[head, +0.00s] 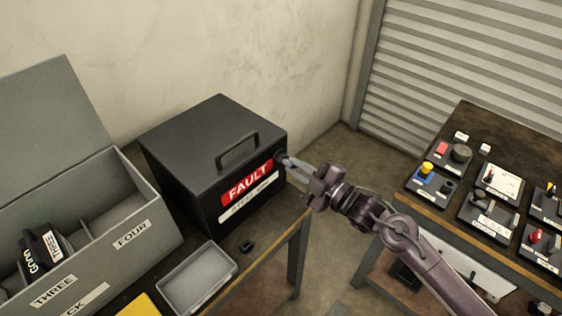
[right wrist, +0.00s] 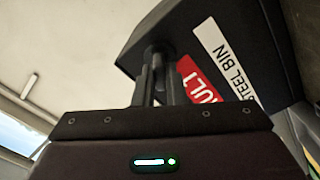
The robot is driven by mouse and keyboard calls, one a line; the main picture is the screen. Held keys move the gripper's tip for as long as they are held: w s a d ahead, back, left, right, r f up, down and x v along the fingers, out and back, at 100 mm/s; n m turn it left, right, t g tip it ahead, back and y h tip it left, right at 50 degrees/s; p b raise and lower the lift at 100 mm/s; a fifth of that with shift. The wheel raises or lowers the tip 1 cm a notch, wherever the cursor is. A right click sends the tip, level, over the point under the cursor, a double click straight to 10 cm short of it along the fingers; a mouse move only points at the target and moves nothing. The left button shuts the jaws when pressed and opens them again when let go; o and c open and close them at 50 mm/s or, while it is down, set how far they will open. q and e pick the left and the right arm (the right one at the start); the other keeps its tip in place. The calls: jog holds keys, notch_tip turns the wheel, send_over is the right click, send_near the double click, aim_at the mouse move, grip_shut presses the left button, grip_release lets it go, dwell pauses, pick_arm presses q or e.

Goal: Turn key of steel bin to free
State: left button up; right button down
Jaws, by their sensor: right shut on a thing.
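The steel bin (head: 210,160) is a black box with a top handle, standing on the table at centre left. Its front bears a red FAULT label (head: 247,184) and a white label below, which reads STEEL BIN (right wrist: 224,58) in the right wrist view. The key (head: 281,157) is a dark round piece at the upper right of the bin's front, and it also shows in the right wrist view (right wrist: 158,52). My right gripper (head: 290,163) is shut on the key, its fingers (right wrist: 158,82) hiding part of it. The key's marking is not readable. My left gripper is out of view.
A grey open case (head: 150,237) with compartments stands at left, holding a black item (head: 42,248). A grey tray (head: 198,278) and a small black piece (head: 246,246) lie before the bin. A table (head: 480,150) with several control boxes stands at right.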

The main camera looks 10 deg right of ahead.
jog(key=n+b, duration=0.2)
jog(key=n, duration=0.1)
jog(key=shift+f+n, duration=0.15)
jog(key=shift+n, duration=0.45)
jog(key=shift+n+b, duration=1)
jog(key=shift+b, duration=0.15)
jog(key=c, duration=1.4)
grip_release()
